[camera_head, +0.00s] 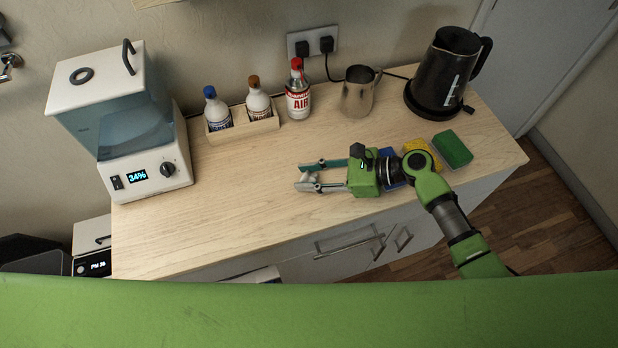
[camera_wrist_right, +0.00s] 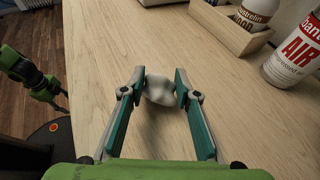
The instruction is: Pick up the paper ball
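The paper ball (camera_wrist_right: 159,91) is a small, crumpled, whitish lump between the two fingertips of my right gripper (camera_wrist_right: 160,84). Both fingers appear to touch its sides. In the head view my right gripper (camera_head: 306,176) reaches in from the right, low over the middle of the wooden counter, with a pale bit of the ball (camera_head: 309,176) between its fingers. Whether the ball rests on the wood or hangs just above it I cannot tell. At the left of the right wrist view is a green and black arm, seemingly my left; its gripper (camera_wrist_right: 62,103) is too small to read.
The counter (camera_head: 235,205) is clear left of the gripper. Behind stand a bottle rack (camera_head: 243,130), a red-white air can (camera_head: 298,97), a metal jug (camera_head: 358,92) and a black kettle (camera_head: 447,70). A white machine (camera_head: 138,172) stands left; yellow (camera_head: 421,152) and green (camera_head: 453,148) sponges lie right.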

